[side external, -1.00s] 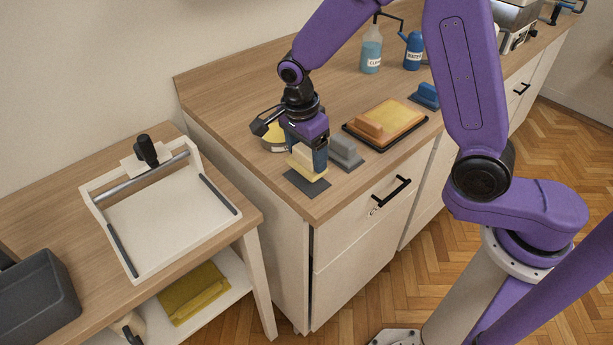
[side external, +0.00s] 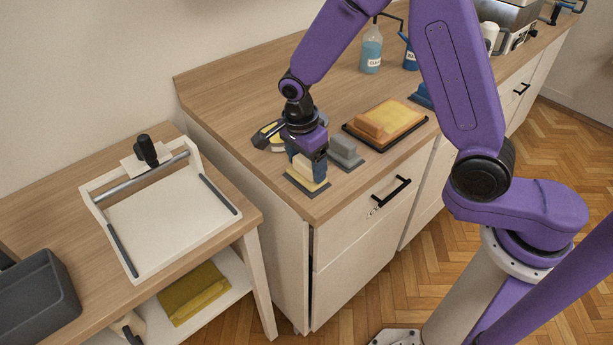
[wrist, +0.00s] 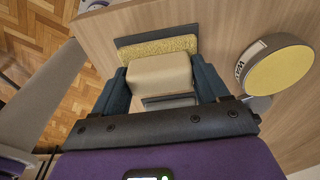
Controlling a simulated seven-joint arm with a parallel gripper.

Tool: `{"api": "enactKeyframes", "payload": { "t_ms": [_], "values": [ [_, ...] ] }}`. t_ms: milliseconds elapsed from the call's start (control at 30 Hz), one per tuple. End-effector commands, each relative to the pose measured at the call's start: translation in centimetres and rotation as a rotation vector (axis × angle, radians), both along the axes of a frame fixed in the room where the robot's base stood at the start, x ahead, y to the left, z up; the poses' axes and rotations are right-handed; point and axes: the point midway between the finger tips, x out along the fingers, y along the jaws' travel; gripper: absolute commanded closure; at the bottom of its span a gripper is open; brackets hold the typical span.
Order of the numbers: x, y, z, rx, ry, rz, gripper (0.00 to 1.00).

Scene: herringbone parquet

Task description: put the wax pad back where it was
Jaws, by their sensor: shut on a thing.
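The wax pad has a cream block handle and a yellow textured pad (side external: 312,186) beneath it. My gripper (side external: 306,171) is shut on the handle from above. In the wrist view the cream handle of the wax pad (wrist: 160,79) sits between the two blue fingers of my gripper (wrist: 160,88). The yellow pad shows beyond it. The pad is over a dark grey mat (side external: 295,187) at the near left corner of the counter, roughly lined up with it. I cannot tell whether it rests on the mat or is just above.
A grey pad (side external: 345,152) stands close to the right of my gripper. A yellow round wax tin (wrist: 278,72) is behind it. An orange pad on a dark tray (side external: 386,123) lies further right. A screen frame (side external: 165,210) sits on the lower table at left.

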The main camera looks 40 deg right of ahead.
Motion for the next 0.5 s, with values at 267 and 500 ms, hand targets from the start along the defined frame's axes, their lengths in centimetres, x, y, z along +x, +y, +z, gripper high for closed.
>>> {"api": "enactKeyframes", "payload": {
  "t_ms": [267,500],
  "values": [
    [0.0,0.0,-0.04,0.0,0.0,0.0,0.56],
    [0.01,-0.01,-0.38,0.0,0.0,0.0,0.56]
  ]
}}
